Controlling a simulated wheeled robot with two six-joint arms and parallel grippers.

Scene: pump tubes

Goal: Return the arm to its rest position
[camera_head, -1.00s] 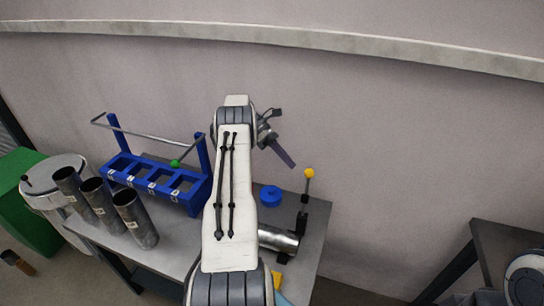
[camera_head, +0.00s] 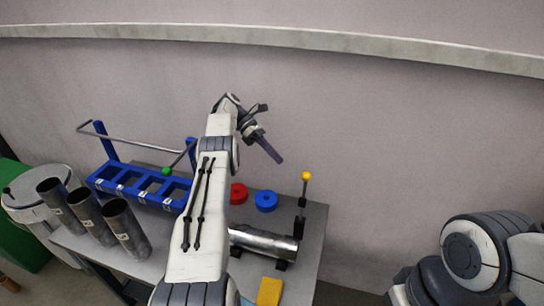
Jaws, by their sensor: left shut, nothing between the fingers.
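My left arm rises from the bottom centre, and its white and grey links cover part of the table. Its gripper (camera_head: 276,156) is at the end of the bent wrist, up in front of the wall and above the table's back edge. It points down to the right, and its fingers are shut with nothing held. Only grey and white links of my right arm show at the lower right; its gripper is out of view.
A grey table (camera_head: 312,232) carries a blue rack (camera_head: 118,190), several upright metal tubes, one lying tube (camera_head: 265,243), a red ring (camera_head: 238,193), a blue ring (camera_head: 266,200), a yellow block (camera_head: 269,291) and a yellow-knobbed post (camera_head: 306,177).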

